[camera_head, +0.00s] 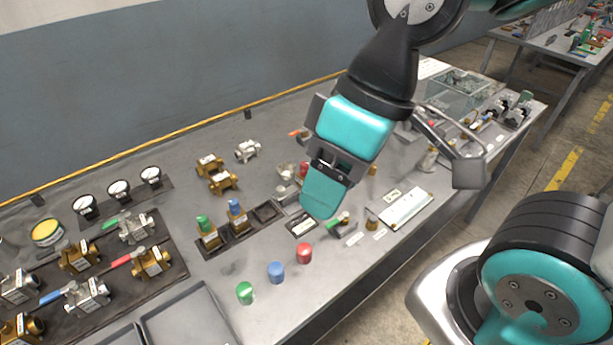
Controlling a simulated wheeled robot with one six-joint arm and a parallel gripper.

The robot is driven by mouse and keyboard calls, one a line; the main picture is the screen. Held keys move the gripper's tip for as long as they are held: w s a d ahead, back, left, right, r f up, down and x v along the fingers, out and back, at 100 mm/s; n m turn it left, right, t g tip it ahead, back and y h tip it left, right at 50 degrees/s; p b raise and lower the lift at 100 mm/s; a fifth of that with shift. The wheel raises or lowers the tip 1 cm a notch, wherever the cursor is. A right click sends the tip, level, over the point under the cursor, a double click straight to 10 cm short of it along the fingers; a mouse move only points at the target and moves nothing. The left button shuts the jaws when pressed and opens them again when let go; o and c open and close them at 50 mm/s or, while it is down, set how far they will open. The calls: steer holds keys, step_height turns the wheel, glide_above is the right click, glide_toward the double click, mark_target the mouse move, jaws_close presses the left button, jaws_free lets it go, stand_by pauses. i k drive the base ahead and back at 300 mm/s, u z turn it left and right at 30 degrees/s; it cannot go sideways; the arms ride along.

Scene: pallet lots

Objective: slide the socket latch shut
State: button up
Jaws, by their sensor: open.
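My gripper (323,200) hangs over the middle of the bench (270,315), its jaws pointing down and slightly left. It appears empty, and the near finger hides the space between the jaws. Left of it a dark socket rack (226,246) holds a brass valve with a green cap (208,234) and a brass valve with a blue cap (237,216). An empty square socket (268,211) is at the rack's right end. I cannot make out the socket latch; my gripper covers part of the bench just right of the rack.
Loose green (244,293), blue (275,272) and red (304,253) caps stand near the front edge. Brass and silver fittings (222,181) lie behind the rack. A valve board (120,265) and gauges (118,190) fill the left. A white-topped plate (405,207) lies right of my gripper.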

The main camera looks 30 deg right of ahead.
mark_target(282, 193)
steer(key=z, duration=0.05)
steer(key=k, duration=1.3)
steer(key=z, duration=0.6)
steer(key=i, duration=1.4)
steer(key=u, duration=0.8)
steer(key=i, duration=0.35)
steer(key=u, duration=0.25)
